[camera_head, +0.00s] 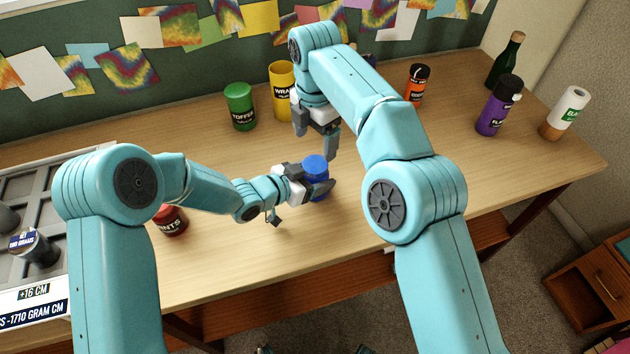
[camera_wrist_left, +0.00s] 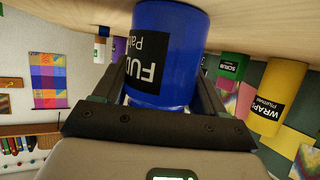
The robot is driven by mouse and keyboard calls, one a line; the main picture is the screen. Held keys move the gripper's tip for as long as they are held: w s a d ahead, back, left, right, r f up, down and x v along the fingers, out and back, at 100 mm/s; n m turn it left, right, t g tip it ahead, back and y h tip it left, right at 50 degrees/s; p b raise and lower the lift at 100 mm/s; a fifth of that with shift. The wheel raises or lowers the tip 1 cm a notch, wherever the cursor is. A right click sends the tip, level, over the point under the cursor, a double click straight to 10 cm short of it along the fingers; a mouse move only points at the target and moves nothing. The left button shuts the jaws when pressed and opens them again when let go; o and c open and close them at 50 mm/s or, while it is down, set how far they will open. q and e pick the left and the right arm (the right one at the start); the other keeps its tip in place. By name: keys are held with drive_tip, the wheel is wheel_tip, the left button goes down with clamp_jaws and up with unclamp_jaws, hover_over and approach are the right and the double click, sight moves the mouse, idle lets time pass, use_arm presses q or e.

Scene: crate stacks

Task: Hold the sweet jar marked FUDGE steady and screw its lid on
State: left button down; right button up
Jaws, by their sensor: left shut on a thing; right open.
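The blue jar (camera_head: 316,168) stands upright on the table near the middle, and its label in the left wrist view (camera_wrist_left: 165,60) reads FUD, upside down, with the rest cut off. My left gripper (camera_head: 318,188) is shut on the jar from the side, its fingers on either side of the body. My right gripper (camera_head: 318,138) is open above and just behind the jar, pointing down, with nothing seen between its fingers. The jar's top looks blue too; I cannot tell whether a lid sits on it.
A red jar (camera_head: 172,221) stands behind my left arm. A grey tray (camera_head: 60,180) is left.

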sight(315, 165)
wheel_tip(315, 165, down, 7)
drive_tip(key=shift+f, duration=0.15)
idle(0.4)
drive_tip(key=c, duration=1.1)
drive_tip(key=m, duration=0.6)
drive_tip(key=o, duration=1.2)
drive_tip(key=shift+s, duration=0.1)
drive_tip(key=shift+r, duration=2.25)
